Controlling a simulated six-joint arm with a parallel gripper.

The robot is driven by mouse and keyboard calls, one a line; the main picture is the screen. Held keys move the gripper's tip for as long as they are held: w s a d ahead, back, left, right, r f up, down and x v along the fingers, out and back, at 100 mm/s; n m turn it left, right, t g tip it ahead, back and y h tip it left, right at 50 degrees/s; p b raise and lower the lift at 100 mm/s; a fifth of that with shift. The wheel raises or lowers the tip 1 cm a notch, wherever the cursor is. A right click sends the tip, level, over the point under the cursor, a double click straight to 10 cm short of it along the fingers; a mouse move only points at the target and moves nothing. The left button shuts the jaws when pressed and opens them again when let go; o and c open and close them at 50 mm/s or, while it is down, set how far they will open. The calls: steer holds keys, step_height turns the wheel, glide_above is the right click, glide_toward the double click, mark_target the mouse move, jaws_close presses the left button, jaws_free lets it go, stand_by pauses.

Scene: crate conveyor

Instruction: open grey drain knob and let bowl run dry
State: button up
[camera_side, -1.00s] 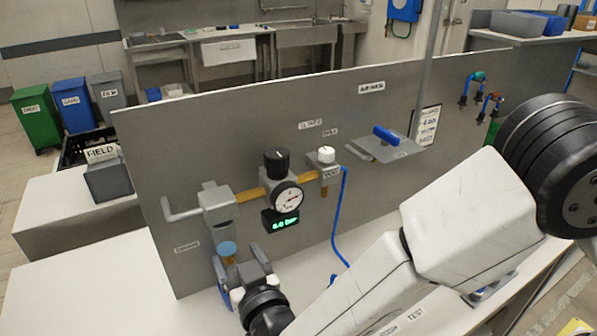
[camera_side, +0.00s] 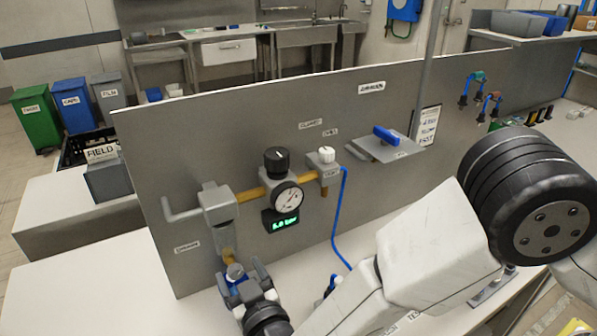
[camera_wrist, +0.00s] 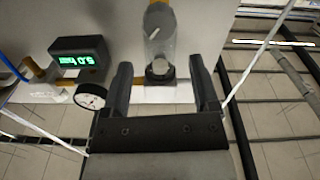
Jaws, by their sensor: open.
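The clear bowl (camera_wrist: 160,38) hangs under the grey filter body (camera_side: 216,198) at the left of the panel; it also shows in the side view (camera_side: 225,238). In the side view my gripper (camera_side: 246,276) is just below the bowl.
To the right of the filter are a black regulator knob (camera_side: 276,160), a round gauge (camera_side: 289,199) and a green-lit display (camera_side: 283,222). A blue hose (camera_side: 339,225) runs down the panel (camera_side: 380,215). A shelf (camera_side: 385,148) holds a blue handle.

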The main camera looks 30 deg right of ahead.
mark_target(237, 275)
step_height(237, 275, down, 3)
steer(key=shift+f, duration=0.15)
steer(key=w, duration=0.3)
steer(key=shift+w, duration=0.25)
steer(key=shift+w+r, duration=0.2)
steer(key=shift+w, duration=0.55)
jaws_close()
